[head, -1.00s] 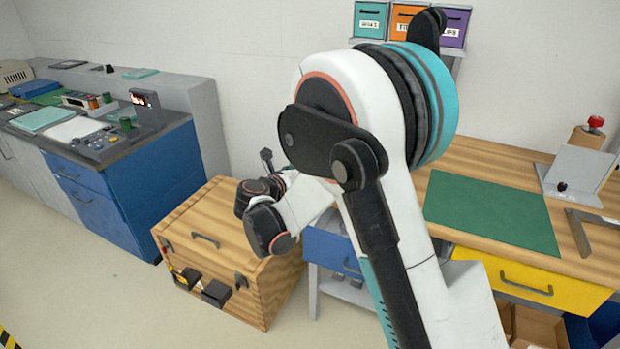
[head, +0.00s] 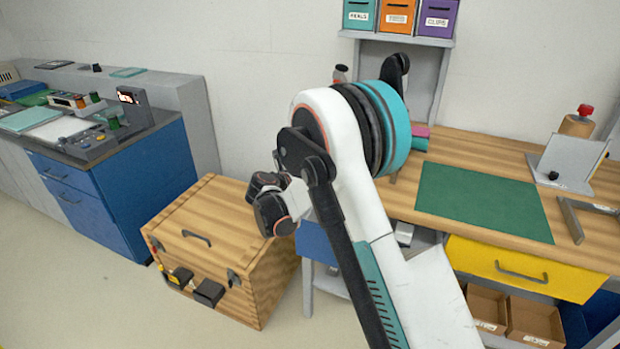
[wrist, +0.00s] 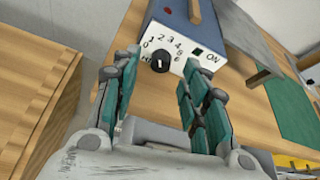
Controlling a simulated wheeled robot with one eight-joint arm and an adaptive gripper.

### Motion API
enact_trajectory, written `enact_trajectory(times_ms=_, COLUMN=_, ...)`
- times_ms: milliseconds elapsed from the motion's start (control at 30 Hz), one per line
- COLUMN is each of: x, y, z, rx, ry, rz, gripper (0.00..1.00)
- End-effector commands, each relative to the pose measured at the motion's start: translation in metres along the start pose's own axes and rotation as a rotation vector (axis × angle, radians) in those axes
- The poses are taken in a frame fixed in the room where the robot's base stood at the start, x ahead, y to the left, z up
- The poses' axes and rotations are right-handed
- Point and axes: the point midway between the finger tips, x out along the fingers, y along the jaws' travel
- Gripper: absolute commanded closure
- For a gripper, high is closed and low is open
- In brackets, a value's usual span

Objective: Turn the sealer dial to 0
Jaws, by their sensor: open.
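The sealer (wrist: 185,40) is a box with a white front panel and blue-grey top in the wrist view. Its black dial (wrist: 160,62) sits below an arc of printed numbers starting at 0 on the left, with "ON" at the right. A white mark on the dial points roughly up the panel, towards the low middle numbers; the exact number is hard to tell. My gripper (wrist: 158,80) is open, its teal-padded fingers either side of the dial in the picture. The dial looks beyond the fingertips, with no visible contact. In the head view my arm hides the gripper and dial.
A wooden bench with a green mat (head: 485,202) stands right, with a yellow drawer (head: 520,268) below. A wooden chest (head: 225,250) stands on the floor at the left of my arm. A blue cabinet (head: 110,200) is farther left. Open floor lies in front.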

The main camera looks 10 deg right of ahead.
Motion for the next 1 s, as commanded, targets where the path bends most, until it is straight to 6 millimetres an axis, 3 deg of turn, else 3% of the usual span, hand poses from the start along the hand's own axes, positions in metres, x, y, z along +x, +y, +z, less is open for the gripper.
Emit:
enact_trajectory(times_ms=200, x=0.017, y=0.0, z=0.0, rx=0.001, ry=0.0, rz=0.001, gripper=0.59)
enact_trajectory(times_ms=500, x=0.018, y=0.0, z=0.0, rx=0.0, ry=0.0, rz=0.001, gripper=0.59)
enact_trajectory(times_ms=700, x=0.018, y=0.0, z=0.0, rx=0.0, ry=0.0, rz=0.001, gripper=1.0)
enact_trajectory(times_ms=1000, x=0.018, y=0.0, z=0.0, rx=-0.014, ry=-0.001, rz=-0.005, gripper=1.0)
